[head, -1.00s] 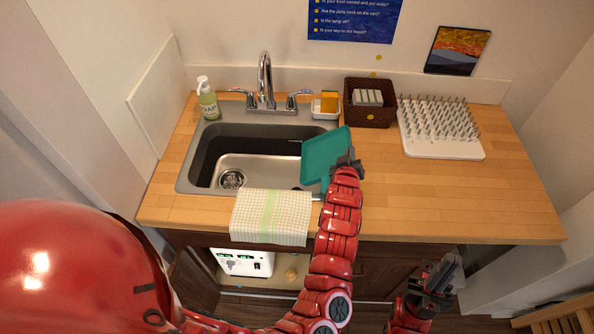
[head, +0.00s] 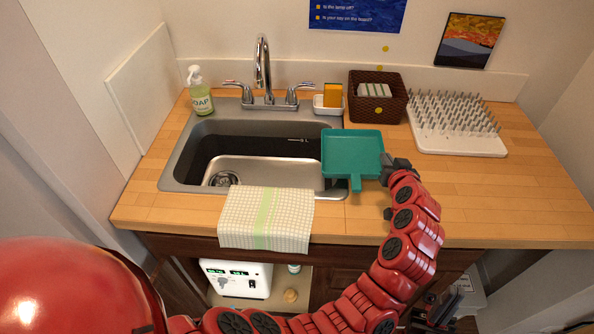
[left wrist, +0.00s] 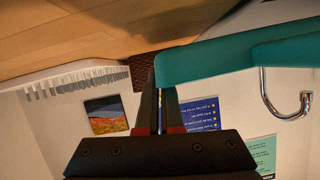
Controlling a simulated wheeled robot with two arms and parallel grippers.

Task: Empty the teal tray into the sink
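The teal tray (head: 352,153) is roughly level over the right edge of the sink and the counter beside it. Its inside looks bare, and its short handle points to the front. My left gripper (head: 388,172) is shut on the tray's right edge; the tray's edge also shows at the fingers in the left wrist view (left wrist: 225,58). The steel sink (head: 262,172) lies to the left, with a drain at its front left. I see no loose pieces in it, but the tray hides its right end. My right gripper (head: 445,304) is low at the front right, dim and partly hidden, below the counter.
The faucet (head: 263,72) stands behind the sink and a soap bottle (head: 200,92) at its back left. A sponge dish (head: 329,104), a brown basket (head: 377,97) and a spiked white rack (head: 455,125) line the back. A towel (head: 267,219) hangs at the front. The right counter is clear.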

